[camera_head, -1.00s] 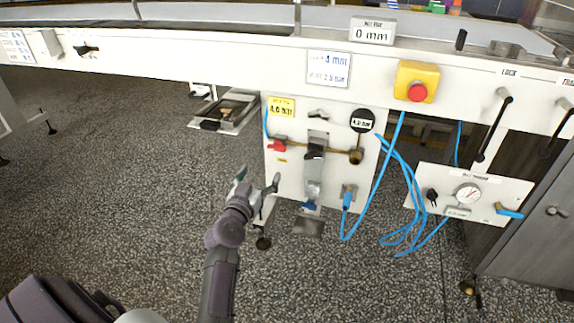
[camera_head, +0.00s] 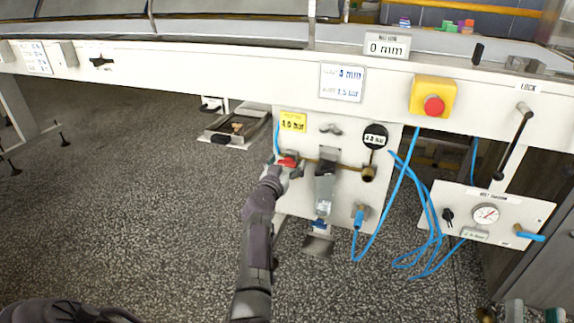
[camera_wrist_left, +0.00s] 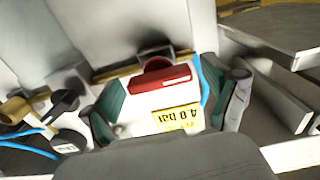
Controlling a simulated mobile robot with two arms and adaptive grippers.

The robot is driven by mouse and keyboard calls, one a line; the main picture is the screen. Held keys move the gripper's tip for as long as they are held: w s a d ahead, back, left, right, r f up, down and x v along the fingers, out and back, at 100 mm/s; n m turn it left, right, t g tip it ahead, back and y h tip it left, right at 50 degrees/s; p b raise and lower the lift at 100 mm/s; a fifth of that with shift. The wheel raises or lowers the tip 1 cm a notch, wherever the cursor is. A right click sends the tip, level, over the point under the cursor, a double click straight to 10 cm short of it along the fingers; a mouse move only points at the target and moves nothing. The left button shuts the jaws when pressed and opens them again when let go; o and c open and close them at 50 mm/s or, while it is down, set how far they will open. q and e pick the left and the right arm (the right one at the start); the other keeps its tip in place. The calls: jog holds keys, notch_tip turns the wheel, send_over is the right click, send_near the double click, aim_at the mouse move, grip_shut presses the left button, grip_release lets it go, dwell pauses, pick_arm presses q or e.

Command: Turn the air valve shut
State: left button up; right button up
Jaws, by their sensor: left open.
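The air valve's red handle (camera_head: 288,160) is on the left of the white panel (camera_head: 345,150), at the end of a brass pipe. In the left wrist view the red handle (camera_wrist_left: 157,90) lies roughly along the pipe, above an upside-down yellow 4.0 bar label. My left gripper (camera_head: 285,170) is at the handle. Its green-padded fingers (camera_wrist_left: 166,105) stand apart on either side of it, with gaps visible, so it is open. In the head view the gripper hides part of the valve. My right gripper (camera_head: 535,314) shows only its separated fingertips at the bottom right edge.
Blue hoses (camera_head: 405,190) hang at right. A yellow box with a red button (camera_head: 433,104) is on the beam above.

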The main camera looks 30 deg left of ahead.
pick_arm(q)
jog(key=c, duration=1.2)
jog(key=shift+o, duration=0.2)
